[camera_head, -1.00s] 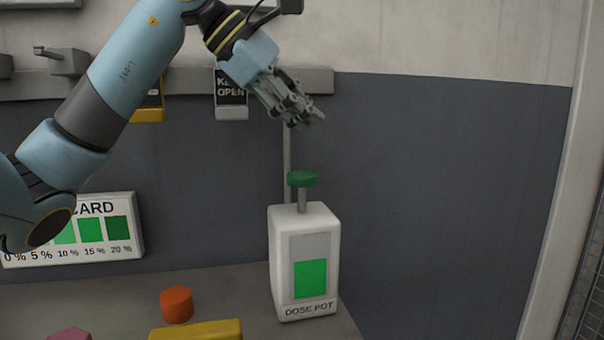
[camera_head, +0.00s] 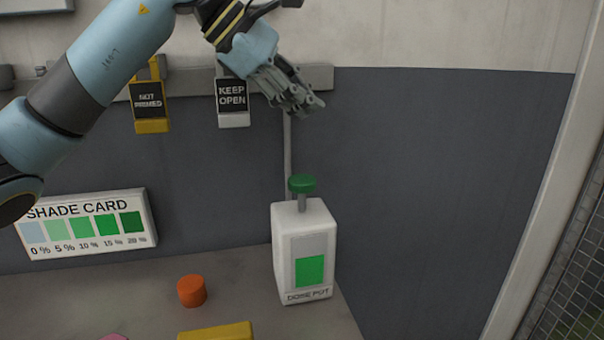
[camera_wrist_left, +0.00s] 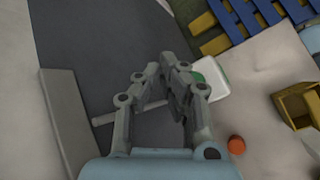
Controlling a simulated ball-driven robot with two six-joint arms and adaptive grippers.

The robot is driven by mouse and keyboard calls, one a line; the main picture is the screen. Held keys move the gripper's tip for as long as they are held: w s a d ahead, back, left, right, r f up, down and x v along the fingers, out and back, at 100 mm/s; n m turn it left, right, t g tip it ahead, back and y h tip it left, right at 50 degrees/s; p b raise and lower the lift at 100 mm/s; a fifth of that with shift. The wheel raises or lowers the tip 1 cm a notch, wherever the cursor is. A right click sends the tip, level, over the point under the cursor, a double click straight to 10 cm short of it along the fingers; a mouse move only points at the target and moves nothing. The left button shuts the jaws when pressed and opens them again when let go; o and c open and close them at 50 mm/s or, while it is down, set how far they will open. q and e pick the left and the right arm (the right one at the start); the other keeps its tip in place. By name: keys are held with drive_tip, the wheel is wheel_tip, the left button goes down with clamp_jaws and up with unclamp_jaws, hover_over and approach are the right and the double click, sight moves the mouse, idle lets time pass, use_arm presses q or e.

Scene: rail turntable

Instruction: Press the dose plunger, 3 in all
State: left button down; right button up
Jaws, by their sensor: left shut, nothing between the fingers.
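The dose pot (camera_head: 304,252) is a white upright box with a green level window, standing at the right end of the grey counter. Its dose plunger (camera_head: 302,184) is a green cap on a grey stem, standing up out of the top. My left gripper (camera_head: 314,106) is shut and empty, in the air above the plunger and apart from it. In the left wrist view the shut fingers (camera_wrist_left: 166,78) partly cover the green cap (camera_wrist_left: 197,77) and the white pot (camera_wrist_left: 215,76). My right gripper is in no view.
A shade card (camera_head: 86,224) leans at the wall. Two hanging tags, "NOT PRIMED" (camera_head: 151,106) and "KEEP OPEN" (camera_head: 232,100), hang on a wall rail. An orange cylinder (camera_head: 192,291) and a yellow block (camera_head: 216,332) are on the counter. Right of the pot is free.

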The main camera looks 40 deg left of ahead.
use_arm(q)
drive_tip(key=shift+f, duration=0.1)
drive_tip(key=b, duration=0.6)
hover_over(309, 180)
drive_tip(key=f, duration=0.8)
drive_tip(key=shift+s+a, duration=0.3)
drive_tip(key=shift+s, duration=0.05)
drive_tip(key=shift+f, duration=0.3)
drive_tip(key=shift+f+b, duration=0.4)
drive_tip(key=shift+b, duration=0.4)
drive_tip(key=shift+f+b, duration=1.35)
drive_tip(key=shift+b, duration=0.25)
idle(1.2)
drive_tip(key=shift+r, duration=0.1)
drive_tip(key=shift+r+p, duration=0.8)
drive_tip(key=shift+r, duration=0.9)
drive_tip(key=shift+r, duration=0.1)
